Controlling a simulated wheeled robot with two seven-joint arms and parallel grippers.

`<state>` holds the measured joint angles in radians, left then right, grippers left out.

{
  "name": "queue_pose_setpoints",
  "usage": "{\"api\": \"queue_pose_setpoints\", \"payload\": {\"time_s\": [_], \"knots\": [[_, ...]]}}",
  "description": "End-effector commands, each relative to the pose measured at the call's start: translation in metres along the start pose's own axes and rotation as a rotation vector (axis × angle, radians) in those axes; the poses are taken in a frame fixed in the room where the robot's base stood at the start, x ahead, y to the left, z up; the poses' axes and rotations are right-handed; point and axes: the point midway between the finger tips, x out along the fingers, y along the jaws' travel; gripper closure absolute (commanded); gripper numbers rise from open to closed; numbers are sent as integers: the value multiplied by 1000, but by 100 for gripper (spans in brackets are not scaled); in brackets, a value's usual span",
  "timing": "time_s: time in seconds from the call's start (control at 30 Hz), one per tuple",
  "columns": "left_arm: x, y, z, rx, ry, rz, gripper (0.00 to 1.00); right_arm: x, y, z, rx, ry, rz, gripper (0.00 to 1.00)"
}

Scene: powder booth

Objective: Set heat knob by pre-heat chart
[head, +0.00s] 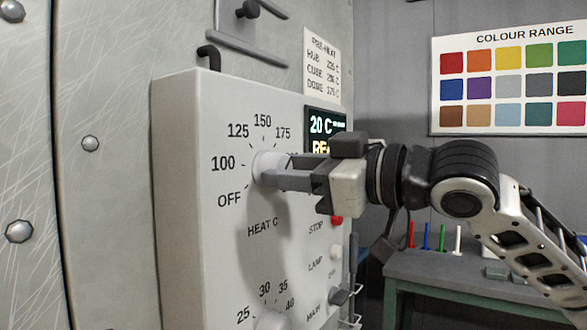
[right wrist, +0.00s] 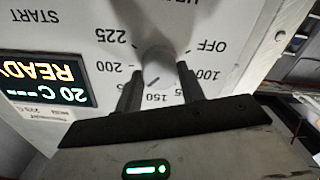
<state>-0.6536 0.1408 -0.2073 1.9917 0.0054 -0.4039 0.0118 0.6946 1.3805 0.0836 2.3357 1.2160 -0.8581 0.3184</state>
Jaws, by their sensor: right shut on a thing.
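The pale round heat knob (head: 268,166) is on the front of the grey control box (head: 180,130), above the words HEAT C. Its scale runs from OFF through 100, 125, 150 and 175; the wrist view also shows 200 and 225. My right gripper (head: 271,172) is shut on the knob, one finger on each side. In the right wrist view, upside down, a short dark mark on the knob (right wrist: 157,62) lies on the side toward 150. The pre-heat chart (head: 322,62) lists HUB, CUBE and DOME; DOME looks like 175, the other figures are small. My left gripper is out of view.
A display (head: 326,122) reads 20 C, and READY in the wrist view. A red button (head: 337,220) by STOP and a second dial (head: 272,319) sit lower on the box. A colour chart (head: 510,80) hangs on the right wall above a bench (head: 470,268) with coloured sticks.

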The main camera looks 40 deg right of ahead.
Motion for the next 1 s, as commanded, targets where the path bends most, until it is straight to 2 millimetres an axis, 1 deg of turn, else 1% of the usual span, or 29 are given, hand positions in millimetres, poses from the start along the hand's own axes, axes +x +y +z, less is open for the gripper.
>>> {"api": "queue_pose_setpoints", "payload": {"time_s": [0.3,0.5,0.7,1.0], "knots": [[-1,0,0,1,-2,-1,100,0,0,0,299,0,-2,84],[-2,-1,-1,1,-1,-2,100,0,-1,0,458,0,-2,84],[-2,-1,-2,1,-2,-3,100,0,-1,1,576,-2,-2,84],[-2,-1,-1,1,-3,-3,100,0,-1,1,663,-4,-2,84]]}}
